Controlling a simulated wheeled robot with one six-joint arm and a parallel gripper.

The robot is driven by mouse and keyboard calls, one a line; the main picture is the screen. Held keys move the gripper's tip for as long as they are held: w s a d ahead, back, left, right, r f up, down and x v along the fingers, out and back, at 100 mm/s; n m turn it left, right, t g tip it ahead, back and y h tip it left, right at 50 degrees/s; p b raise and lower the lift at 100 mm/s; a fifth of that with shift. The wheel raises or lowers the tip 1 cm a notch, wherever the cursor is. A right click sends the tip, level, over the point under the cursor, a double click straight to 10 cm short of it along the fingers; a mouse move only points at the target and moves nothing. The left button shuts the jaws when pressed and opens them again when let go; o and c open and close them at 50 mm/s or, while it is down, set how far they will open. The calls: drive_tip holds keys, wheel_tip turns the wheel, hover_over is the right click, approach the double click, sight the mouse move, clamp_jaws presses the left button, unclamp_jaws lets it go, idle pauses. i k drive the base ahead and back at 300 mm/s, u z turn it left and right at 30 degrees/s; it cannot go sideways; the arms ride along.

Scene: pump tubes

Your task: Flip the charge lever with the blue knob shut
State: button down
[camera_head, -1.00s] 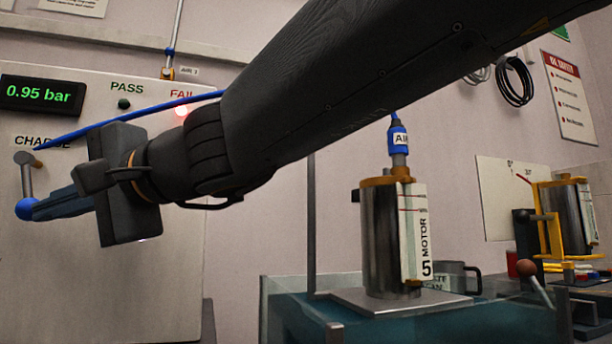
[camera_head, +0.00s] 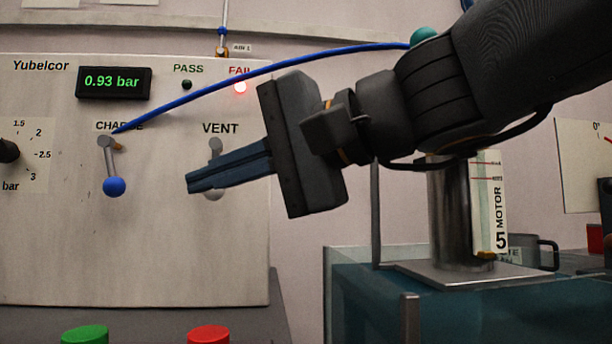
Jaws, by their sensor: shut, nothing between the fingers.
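The charge lever with the blue knob (camera_head: 114,187) is on the grey panel under the CHARGE label, at the left of the view. Its arm hangs down from the pivot, with the knob at the bottom. My gripper (camera_head: 190,183) is shut and empty, pointing left, to the right of the blue knob with a clear gap. It is in front of the vent lever (camera_head: 215,150) and hides part of it; I cannot tell whether they touch. The display (camera_head: 113,82) reads 0.93 bar.
A blue hose (camera_head: 270,68) arcs across the panel to the right. Green (camera_head: 85,334) and red (camera_head: 208,334) buttons are below. A motor cylinder (camera_head: 450,220) stands over a teal tank (camera_head: 440,308) at right.

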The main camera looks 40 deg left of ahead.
sight(113, 186)
drive_tip(key=k, duration=1)
